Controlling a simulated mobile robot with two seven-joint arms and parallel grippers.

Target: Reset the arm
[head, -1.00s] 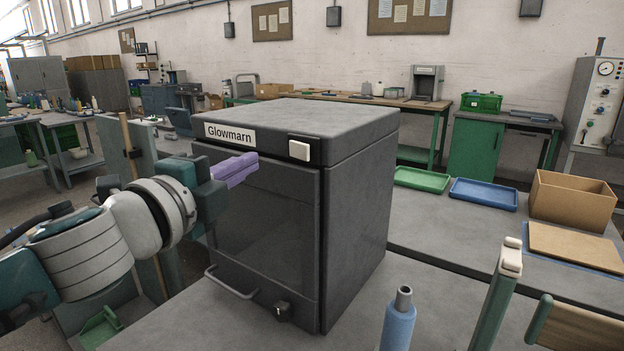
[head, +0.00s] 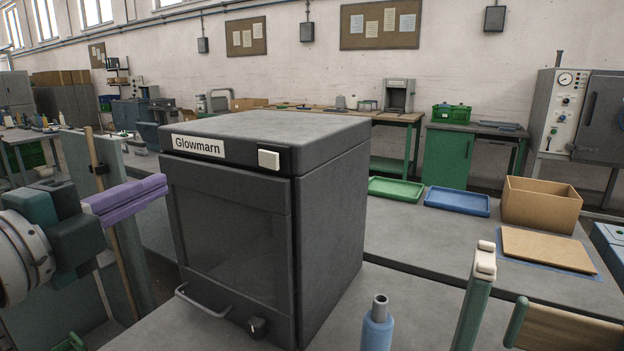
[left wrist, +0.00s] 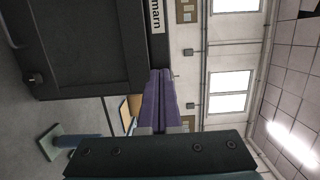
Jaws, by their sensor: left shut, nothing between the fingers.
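My left arm comes in from the left in the head view. Its gripper (head: 125,196), with purple fingers, is shut and empty. It is in front of and left of the dark grey box-shaped machine (head: 240,235) labelled Glowmarn, apart from it. In the left wrist view the purple fingers (left wrist: 160,100) lie together, with the machine's front (left wrist: 85,45) at the upper left. My right gripper does not show.
A blue bottle (head: 377,328) and a green post (head: 473,302) stand at the front right. Behind are a green tray (head: 396,190), a blue tray (head: 457,203) and a cardboard box (head: 541,204). A wooden pole (head: 100,180) stands left of the machine. The bench between machine and trays looks clear.

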